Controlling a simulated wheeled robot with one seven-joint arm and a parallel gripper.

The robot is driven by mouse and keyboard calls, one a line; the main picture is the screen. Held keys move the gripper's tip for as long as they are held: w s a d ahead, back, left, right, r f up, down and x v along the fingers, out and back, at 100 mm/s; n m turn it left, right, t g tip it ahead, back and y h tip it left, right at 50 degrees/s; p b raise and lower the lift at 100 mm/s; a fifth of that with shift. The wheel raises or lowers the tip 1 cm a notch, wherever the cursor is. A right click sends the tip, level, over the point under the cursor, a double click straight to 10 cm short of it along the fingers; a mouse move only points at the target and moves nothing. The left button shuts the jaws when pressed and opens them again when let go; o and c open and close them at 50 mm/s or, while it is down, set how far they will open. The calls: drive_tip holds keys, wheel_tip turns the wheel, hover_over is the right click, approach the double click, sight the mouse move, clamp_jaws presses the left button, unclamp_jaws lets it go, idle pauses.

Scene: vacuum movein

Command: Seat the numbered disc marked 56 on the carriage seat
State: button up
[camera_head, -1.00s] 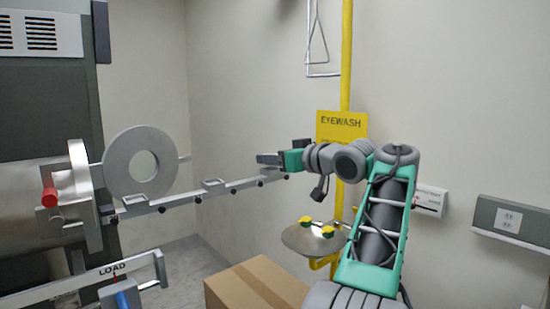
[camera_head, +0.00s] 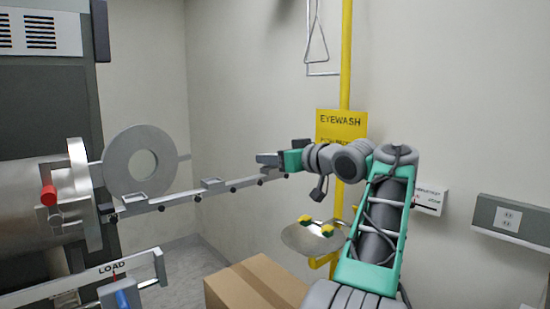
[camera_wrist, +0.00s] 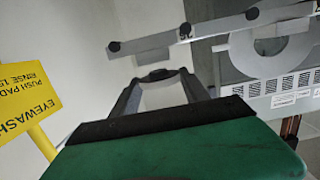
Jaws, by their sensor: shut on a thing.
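A large pale-grey disc (camera_head: 143,165) with a round hole stands upright just behind a rail at the left in the head view. It also shows in the wrist view (camera_wrist: 242,58), upside down, with a dark marking near its hole that I cannot read surely. The grey rail (camera_head: 178,197) carries small raised frames, one a carriage frame (camera_head: 213,184); I cannot tell which one is the seat. My gripper (camera_head: 266,158) is above the rail's right end, well right of the disc. In the wrist view its fingers (camera_wrist: 155,80) close on a small dark piece, mostly hidden.
A steel chamber (camera_head: 35,200) with a red handle (camera_head: 48,192) stands at left. A bar labelled LOAD (camera_head: 95,276) is in front. A yellow eyewash pole (camera_head: 346,60) and a basin (camera_head: 311,238) stand close behind my arm. A cardboard box (camera_head: 258,285) sits below.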

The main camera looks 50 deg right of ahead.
drive_tip(key=shift+f+b, duration=0.8)
drive_tip(key=shift+f, duration=0.15)
drive_tip(key=o, duration=1.6)
drive_tip(key=shift+c, duration=0.2)
drive_tip(key=s+r, duration=0.1)
drive_tip(key=s, duration=0.6)
drive_tip(key=shift+s+a+b, duration=0.35)
drive_tip(key=shift+a+b, duration=0.1)
drive_tip(key=shift+d, duration=0.1)
